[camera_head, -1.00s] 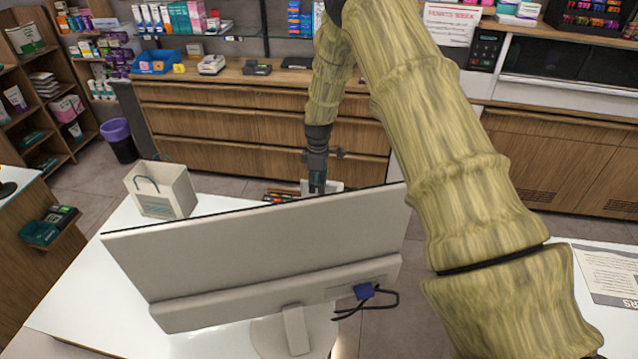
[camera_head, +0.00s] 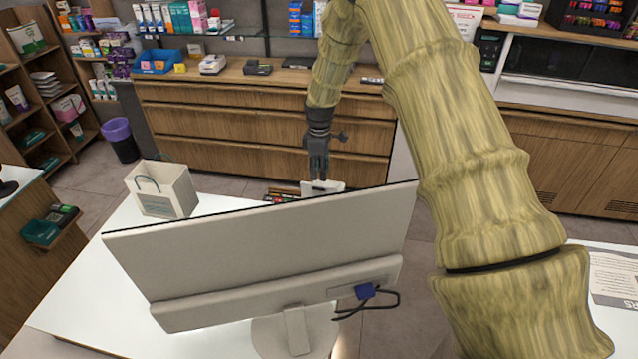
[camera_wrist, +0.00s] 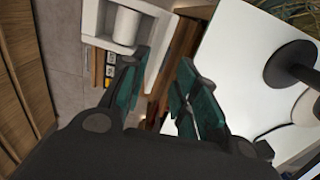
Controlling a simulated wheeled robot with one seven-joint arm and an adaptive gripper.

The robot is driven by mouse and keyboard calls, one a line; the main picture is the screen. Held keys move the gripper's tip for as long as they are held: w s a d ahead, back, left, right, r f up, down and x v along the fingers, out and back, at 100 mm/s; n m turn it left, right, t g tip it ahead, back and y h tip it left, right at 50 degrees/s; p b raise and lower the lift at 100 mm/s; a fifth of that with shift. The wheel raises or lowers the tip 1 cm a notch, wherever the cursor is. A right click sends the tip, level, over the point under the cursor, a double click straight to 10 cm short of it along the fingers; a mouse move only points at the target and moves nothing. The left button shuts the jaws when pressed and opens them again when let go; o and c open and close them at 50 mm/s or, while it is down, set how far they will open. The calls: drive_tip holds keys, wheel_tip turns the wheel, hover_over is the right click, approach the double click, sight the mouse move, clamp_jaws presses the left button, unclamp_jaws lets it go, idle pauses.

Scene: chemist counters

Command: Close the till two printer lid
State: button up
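The till printer (camera_head: 325,185) is a small white box behind the monitor in the head view, its lower part hidden by the monitor. In the wrist view the printer (camera_wrist: 97,28) lies at the top left, open, with a white paper roll (camera_wrist: 126,25) showing inside. I cannot clearly make out the lid's angle. My gripper (camera_head: 318,174) points down just above the printer in the head view. In the wrist view my gripper (camera_wrist: 160,85) has its two teal fingers apart with nothing between them, and the printer is beyond the left finger.
The monitor (camera_head: 270,255) stands on the white counter (camera_head: 80,300) in front of the printer. A paper bag (camera_head: 165,190) stands at its left. A dark open drawer-like tray (camera_head: 283,195) with colored items is beside the printer. Wooden drawers (camera_head: 250,125) stand behind.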

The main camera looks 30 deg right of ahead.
wheel_tip(320, 180, up, 7)
drive_tip(key=shift+w+d+f, duration=0.15)
idle(0.9)
idle(0.5)
wheel_tip(320, 180, up, 12)
idle(0.6)
drive_tip(key=shift+c, duration=0.3)
